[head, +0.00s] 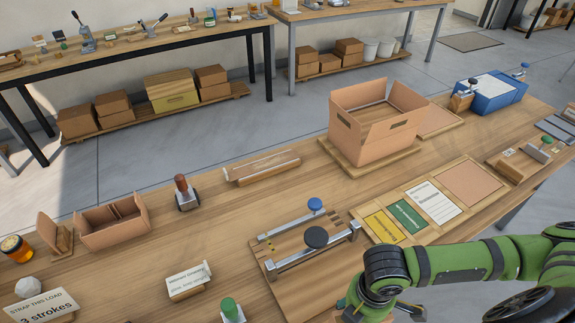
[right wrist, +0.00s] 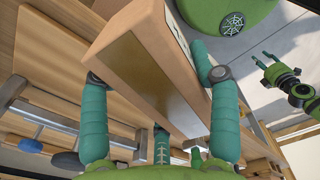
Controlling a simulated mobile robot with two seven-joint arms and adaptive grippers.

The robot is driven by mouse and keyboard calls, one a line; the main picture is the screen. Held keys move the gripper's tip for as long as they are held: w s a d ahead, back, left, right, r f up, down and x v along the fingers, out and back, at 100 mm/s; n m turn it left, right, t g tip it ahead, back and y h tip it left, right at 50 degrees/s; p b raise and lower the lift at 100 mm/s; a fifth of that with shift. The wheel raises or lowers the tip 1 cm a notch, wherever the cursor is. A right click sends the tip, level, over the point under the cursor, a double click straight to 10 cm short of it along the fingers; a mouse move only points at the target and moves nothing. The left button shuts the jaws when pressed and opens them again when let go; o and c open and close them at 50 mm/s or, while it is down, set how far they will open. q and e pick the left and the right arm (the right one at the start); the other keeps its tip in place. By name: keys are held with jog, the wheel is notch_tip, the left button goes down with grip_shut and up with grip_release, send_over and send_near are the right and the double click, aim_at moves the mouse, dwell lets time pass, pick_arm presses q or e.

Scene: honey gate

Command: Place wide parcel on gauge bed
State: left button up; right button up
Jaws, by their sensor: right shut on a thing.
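The wide parcel (right wrist: 150,75), a brown cardboard box with a darker panel, is between the two teal fingers of my right gripper (right wrist: 147,66) in the right wrist view. The gripper is shut on it. In the head view my right arm covers this area, and I cannot make out the parcel. The gauge bed (head: 285,263), a wooden board with metal rails and a blue and a black knob, lies on the bench left of my right wrist. Its rail (right wrist: 50,121) shows at left in the right wrist view. My left gripper (right wrist: 264,59) shows there, open and empty.
An open carton (head: 360,136) stands behind the gauge bed. A label board (head: 433,224) lies to its right, near my right arm. A small open box (head: 112,228), stamps and signs stand on the left. Some bench between the signs and gauge bed is clear.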

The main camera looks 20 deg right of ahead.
jog(key=w+a+r+m, duration=0.3)
jog(key=w+r+m, duration=0.4)
jog(key=r+m, duration=0.1)
jog(key=w+a+r+m, duration=0.3)
jog(key=w+r+m, duration=0.4)
jog(key=w+r, duration=0.1)
jog(key=shift+w+a+r+m, duration=0.15)
jog(key=shift+a+r+m, duration=0.2)
jog(key=shift+r, duration=0.5)
